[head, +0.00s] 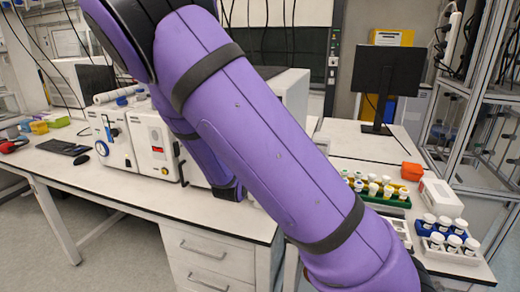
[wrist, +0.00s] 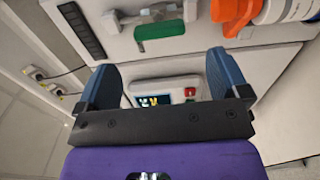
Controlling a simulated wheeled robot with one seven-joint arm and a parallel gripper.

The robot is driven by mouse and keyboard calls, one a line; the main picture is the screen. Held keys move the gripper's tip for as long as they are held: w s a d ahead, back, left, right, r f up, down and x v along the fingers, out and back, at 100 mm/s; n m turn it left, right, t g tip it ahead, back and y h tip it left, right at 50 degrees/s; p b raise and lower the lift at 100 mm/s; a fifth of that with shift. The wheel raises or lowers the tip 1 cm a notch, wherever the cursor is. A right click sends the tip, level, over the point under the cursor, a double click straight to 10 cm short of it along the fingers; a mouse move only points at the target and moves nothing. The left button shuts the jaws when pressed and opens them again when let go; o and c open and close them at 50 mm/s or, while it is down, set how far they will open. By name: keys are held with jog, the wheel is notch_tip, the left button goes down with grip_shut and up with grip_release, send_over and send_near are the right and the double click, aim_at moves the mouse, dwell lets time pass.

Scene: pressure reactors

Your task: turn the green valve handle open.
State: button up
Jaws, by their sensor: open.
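The green valve handle (wrist: 160,30) shows in the wrist view near the top middle, on the front of a pale machine panel. It lies roughly level across the picture, under a grey metal fitting (wrist: 148,14). My gripper (wrist: 160,62) has its two blue fingers spread wide apart with nothing between them. The handle is beyond the fingertips, roughly centred between them and apart from both. In the head view my purple arm crosses the middle and hides much of the bench. I cannot make out the gripper or the green handle there.
In the wrist view a control box (wrist: 165,94) with a display and red button appears between the fingers. An orange part (wrist: 270,12) is at top right. In the head view, instruments (head: 150,135), a monitor (head: 387,75) and vial racks (head: 448,240) stand on the benches.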

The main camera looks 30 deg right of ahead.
jog(key=shift+v, duration=1.95)
jog(key=s+a+r+m+g+y, duration=0.2)
jog(key=s+a+r+m+y, duration=0.45)
jog(key=y, duration=0.95)
jog(key=s+r+g+h, duration=0.1)
jog(key=s+r, duration=0.3)
jog(key=s, duration=0.6)
jog(key=s+r+m+g, duration=0.1)
jog(key=s+r, duration=0.4)
jog(key=s, duration=0.6)
jog(key=shift+d+g+h, duration=0.35)
jog(key=shift+g+h, duration=0.05)
jog(key=shift+g, duration=0.4)
